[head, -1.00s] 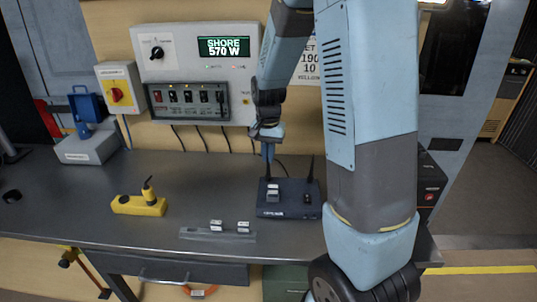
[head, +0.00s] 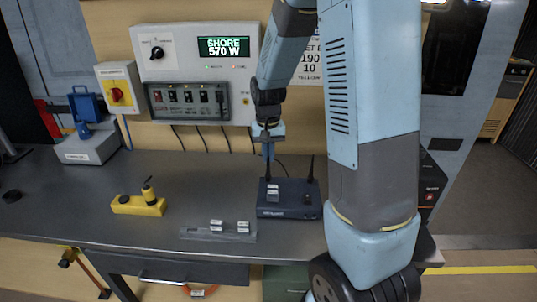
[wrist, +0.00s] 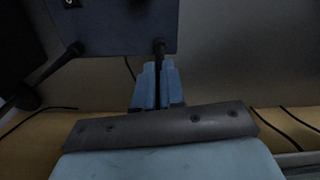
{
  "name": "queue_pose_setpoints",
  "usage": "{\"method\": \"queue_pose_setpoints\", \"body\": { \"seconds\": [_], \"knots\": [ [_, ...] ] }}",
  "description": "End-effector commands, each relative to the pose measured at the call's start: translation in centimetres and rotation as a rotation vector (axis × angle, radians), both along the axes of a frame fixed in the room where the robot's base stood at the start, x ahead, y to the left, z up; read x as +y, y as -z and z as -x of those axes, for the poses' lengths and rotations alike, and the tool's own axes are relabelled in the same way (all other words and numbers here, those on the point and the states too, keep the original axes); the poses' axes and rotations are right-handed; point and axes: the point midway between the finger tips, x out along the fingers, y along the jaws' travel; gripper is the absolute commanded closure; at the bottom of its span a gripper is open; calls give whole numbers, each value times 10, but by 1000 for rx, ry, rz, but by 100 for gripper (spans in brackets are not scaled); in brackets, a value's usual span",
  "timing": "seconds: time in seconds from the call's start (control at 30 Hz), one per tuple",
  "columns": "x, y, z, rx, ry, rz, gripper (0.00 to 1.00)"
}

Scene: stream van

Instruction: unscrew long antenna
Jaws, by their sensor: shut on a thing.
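A dark blue radio box (head: 290,212) stands on the bench with an antenna at each back corner. My gripper (head: 268,155) points down above its back left corner. In the wrist view my gripper (wrist: 158,88) is shut on a thin black antenna (wrist: 160,47), which runs from the box (wrist: 120,25) into the jaws. The jaws hide most of its length. The other black antenna (head: 311,170) stands upright at the back right corner; it also shows at the left of the wrist view (wrist: 62,62).
A yellow block (head: 138,205) with a short black stub stands to the left. A grey rack (head: 218,234) with white-topped pieces lies in front of the box. A control panel (head: 195,75) with hanging cables is behind. The bench middle is clear.

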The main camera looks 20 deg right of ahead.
Motion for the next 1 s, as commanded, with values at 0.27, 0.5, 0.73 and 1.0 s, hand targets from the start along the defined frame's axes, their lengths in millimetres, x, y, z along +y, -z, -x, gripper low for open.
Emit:
{"method": "queue_pose_setpoints", "body": {
  "seconds": [0.27, 0.5, 0.73, 1.0],
  "knots": [
    [0, 0, 0, 1, -10, 0, 100],
    [0, 0, 0, 1, -221, -1, 100],
    [0, 0, 0, 0, -347, 0, 100],
    [0, 0, 0, 1, -351, 0, 100]
  ]
}}
